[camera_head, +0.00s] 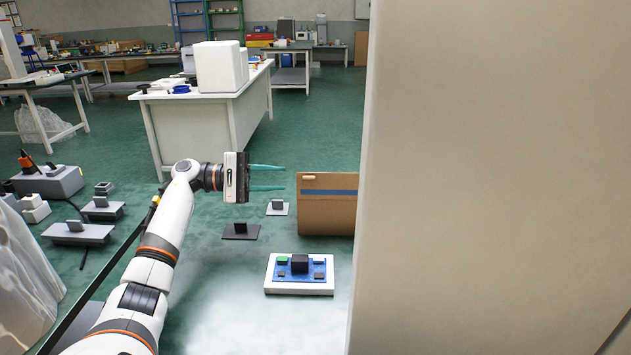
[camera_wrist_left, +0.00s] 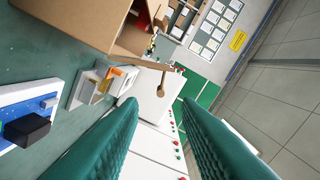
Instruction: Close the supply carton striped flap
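The brown supply carton (camera_head: 325,215) stands just right of centre in the head view, partly hidden by a large beige panel. A blue stripe (camera_head: 335,191) runs across its upper front; I cannot tell whether this face is the flap. In the left wrist view the carton (camera_wrist_left: 82,18) shows at the top left, with a dark opening. My left gripper (camera_head: 267,178) is left of the carton at about its top height, apart from it. Its two green fingers are spread with nothing between them; they also show in the left wrist view (camera_wrist_left: 160,125). My right gripper is not in view.
The large beige panel (camera_head: 495,180) blocks the right side of the head view. A white tray with a blue board (camera_head: 300,288) lies in front of the carton. Dark and grey blocks (camera_head: 240,231) sit left of it. A white bench (camera_head: 195,125) stands behind.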

